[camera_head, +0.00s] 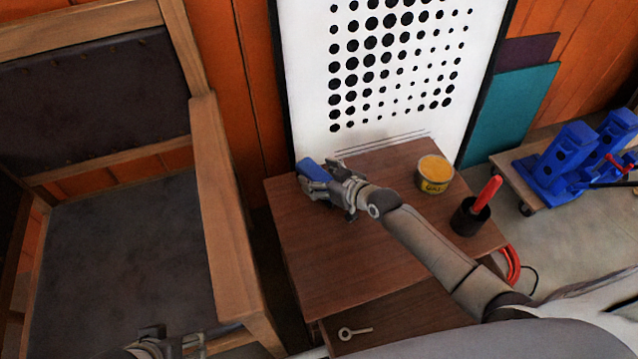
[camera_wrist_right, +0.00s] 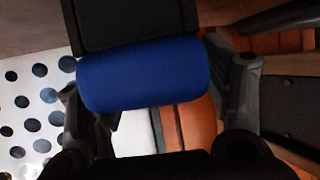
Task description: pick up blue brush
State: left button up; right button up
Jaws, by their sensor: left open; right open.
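The blue brush lies near the back left corner of the wooden cabinet top; its blue part (camera_head: 312,170) shows in the head view, partly hidden by my right gripper (camera_head: 326,184). In the right wrist view the brush shows as a blue rounded part (camera_wrist_right: 145,75) with a black part (camera_wrist_right: 130,22) above it. My right gripper is open, with one finger on each side of the blue part. I cannot tell whether either finger touches it. My left gripper (camera_head: 168,345) is at the bottom edge of the head view, low in front of the chair, open and partly cut off.
The wooden cabinet (camera_head: 315,255) also bears a yellow tin (camera_head: 434,175) and a black cup (camera_head: 470,216) with a red handle. A key (camera_head: 355,332) lies lower in front. A wooden chair (camera_head: 220,200) stands left. A dotted white panel (camera_head: 390,70) stands behind.

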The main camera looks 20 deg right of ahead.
jog(key=shift+w+a+f, duration=0.1)
jog(key=shift+w, duration=0.15)
jog(key=c, duration=1.2)
